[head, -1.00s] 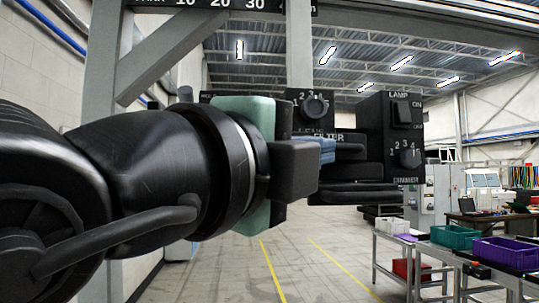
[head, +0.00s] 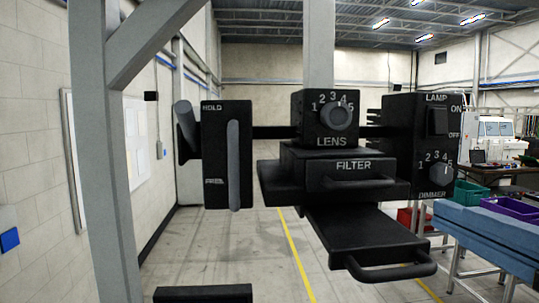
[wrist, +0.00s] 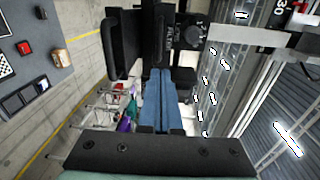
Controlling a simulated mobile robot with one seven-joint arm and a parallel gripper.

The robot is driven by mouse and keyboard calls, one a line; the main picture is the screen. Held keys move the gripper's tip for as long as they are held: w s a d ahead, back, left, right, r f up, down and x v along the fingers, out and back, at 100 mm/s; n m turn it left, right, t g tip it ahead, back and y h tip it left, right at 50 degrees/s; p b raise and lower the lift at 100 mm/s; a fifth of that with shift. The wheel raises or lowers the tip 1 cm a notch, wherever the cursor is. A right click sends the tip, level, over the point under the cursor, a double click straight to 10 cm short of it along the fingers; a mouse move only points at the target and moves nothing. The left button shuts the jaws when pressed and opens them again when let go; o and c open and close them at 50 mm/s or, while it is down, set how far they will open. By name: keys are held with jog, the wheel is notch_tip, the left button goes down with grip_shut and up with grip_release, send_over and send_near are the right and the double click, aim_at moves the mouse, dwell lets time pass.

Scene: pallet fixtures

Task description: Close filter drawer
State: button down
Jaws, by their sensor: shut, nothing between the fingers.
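The filter drawer (head: 353,165), a black box front lettered FILTER with a bar handle (head: 360,183), sits under the LENS knob block in the head view. Its front appears close to the housing, but the depth is hard to judge. My gripper (head: 447,218) shows as blue fingers at the lower right of the head view, to the right of the drawer and apart from its handle. In the wrist view my gripper (wrist: 158,74) has its blue fingers together, empty, pointing toward the black apparatus.
Below the drawer a black tray (head: 365,235) with a bar handle (head: 392,272) sticks out toward me. A LAMP and DIMMER panel (head: 425,145) stands right, a HOLD panel (head: 220,150) left. A grey post (head: 122,150) is at the left. Carts with coloured bins stand behind right.

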jog(key=shift+n+g, duration=0.4)
jog(key=shift+n, duration=0.1)
jog(key=w+b, duration=0.1)
jog(key=w, duration=0.1)
jog(key=w+f+b, duration=0.1)
jog(key=w, duration=0.1)
jog(key=w+f+b, duration=0.1)
jog(key=w+b, duration=0.1)
jog(key=shift+a+f, duration=0.25)
jog(key=shift+a, duration=0.15)
jog(key=w, duration=0.4)
jog(key=w+r+p, duration=0.1)
jog(key=w, duration=0.1)
jog(key=shift+w+a, duration=0.1)
jog(key=shift+w, duration=0.15)
